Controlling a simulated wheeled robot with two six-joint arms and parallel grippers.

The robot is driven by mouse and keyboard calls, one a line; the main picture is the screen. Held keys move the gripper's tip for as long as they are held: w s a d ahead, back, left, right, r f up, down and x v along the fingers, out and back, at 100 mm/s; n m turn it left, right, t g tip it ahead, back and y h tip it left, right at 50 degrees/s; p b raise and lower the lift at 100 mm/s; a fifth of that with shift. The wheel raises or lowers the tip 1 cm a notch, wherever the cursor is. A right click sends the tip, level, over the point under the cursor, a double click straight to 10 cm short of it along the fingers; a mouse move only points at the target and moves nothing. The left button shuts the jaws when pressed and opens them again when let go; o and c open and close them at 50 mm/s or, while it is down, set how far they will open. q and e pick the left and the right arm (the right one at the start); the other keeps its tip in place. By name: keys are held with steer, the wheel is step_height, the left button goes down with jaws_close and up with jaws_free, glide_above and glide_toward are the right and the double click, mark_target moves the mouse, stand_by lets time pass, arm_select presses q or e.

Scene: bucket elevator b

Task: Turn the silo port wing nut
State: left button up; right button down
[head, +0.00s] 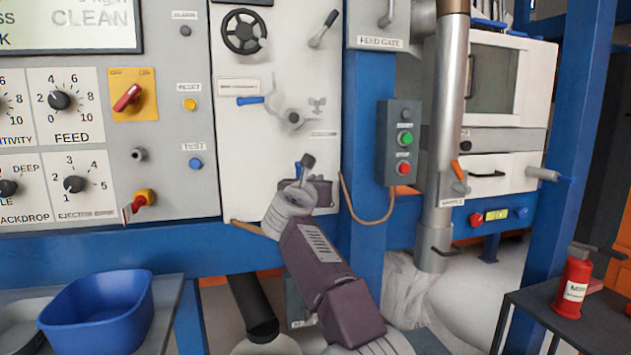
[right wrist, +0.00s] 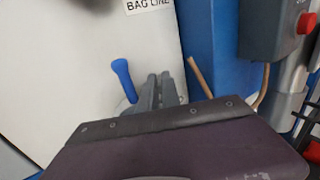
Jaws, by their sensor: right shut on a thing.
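A small grey wing-nut-shaped fitting (head: 317,104) sits on the white panel, right of a round grey fitting (head: 292,117); I cannot read a label naming either. My right gripper (head: 308,162) is lower on that panel, its fingers pointing at it. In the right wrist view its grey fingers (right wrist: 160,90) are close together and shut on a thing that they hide. A blue handle (right wrist: 122,78) is just left of them, under a label reading BAG LINE (right wrist: 150,4). My left gripper is not in view.
Another blue lever (head: 250,100) and a black handwheel (head: 244,32) are higher on the panel. A grey button box (head: 399,142) on the blue post is to the right, with a brown cable (head: 372,218) below. A blue tub (head: 98,312) stands lower left.

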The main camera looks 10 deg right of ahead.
steer(key=shift+f, duration=0.25)
steer(key=c, duration=1.5)
jaws_free()
steer(key=shift+r, duration=0.15)
steer(key=shift+o, duration=0.2)
steer(key=b+v, duration=0.3)
steer(key=v, duration=0.6)
steer(key=shift+c, duration=0.5)
